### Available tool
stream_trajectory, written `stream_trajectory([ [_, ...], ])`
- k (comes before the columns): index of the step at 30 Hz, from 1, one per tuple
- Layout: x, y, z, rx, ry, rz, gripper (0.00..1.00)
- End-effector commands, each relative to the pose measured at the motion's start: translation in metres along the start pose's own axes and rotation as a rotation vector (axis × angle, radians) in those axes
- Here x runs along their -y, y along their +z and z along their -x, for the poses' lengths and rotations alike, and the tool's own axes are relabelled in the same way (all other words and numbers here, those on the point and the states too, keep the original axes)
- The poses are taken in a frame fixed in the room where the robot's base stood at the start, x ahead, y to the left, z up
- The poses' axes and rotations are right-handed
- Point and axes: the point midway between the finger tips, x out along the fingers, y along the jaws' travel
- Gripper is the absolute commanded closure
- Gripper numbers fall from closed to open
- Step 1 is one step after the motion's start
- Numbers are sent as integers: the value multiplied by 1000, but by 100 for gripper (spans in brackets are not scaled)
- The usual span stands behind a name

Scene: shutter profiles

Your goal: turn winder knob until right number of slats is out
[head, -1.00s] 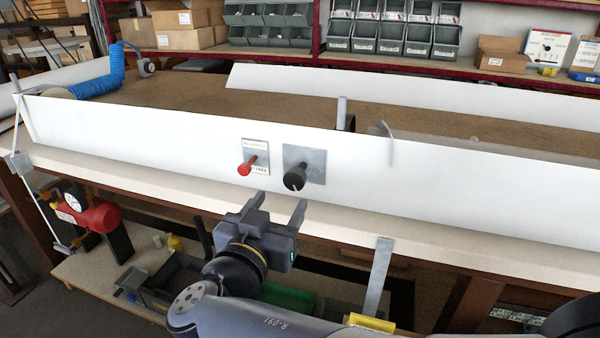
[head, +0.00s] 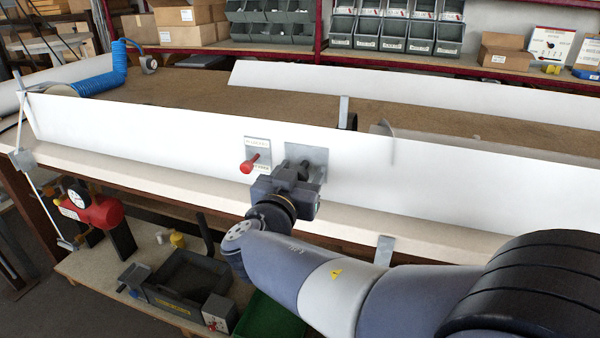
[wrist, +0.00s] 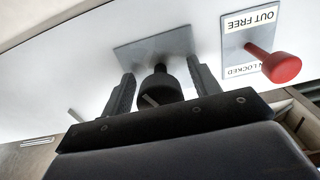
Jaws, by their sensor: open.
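The black winder knob (wrist: 160,92) stands out from a grey metal plate (wrist: 150,48) on the long white panel. A pale pointer mark shows on the knob. In the wrist view my gripper (wrist: 160,85) has one finger on each side of the knob, open, with small gaps visible. In the head view my gripper (head: 290,175) is at the plate and hides most of the knob. A red lever (head: 250,163) sits left of the plate. Its label (wrist: 250,42) reads "OUT FREE" and "LOCKED". I cannot make out any slats.
The white panel (head: 450,178) runs along the bench edge. A red tank with a gauge (head: 95,212) hangs at the left. A metal strip (head: 384,250) hangs below the front edge. Grey bins and boxes fill the back shelf.

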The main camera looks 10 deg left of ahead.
Motion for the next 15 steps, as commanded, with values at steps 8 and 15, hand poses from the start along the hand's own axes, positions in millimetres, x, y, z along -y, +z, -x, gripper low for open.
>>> stream_trajectory([
  [8, 0, 0, 0, 0, 0, 0, 58],
  [15, 0, 0, 0, 0, 0, 0, 78],
])
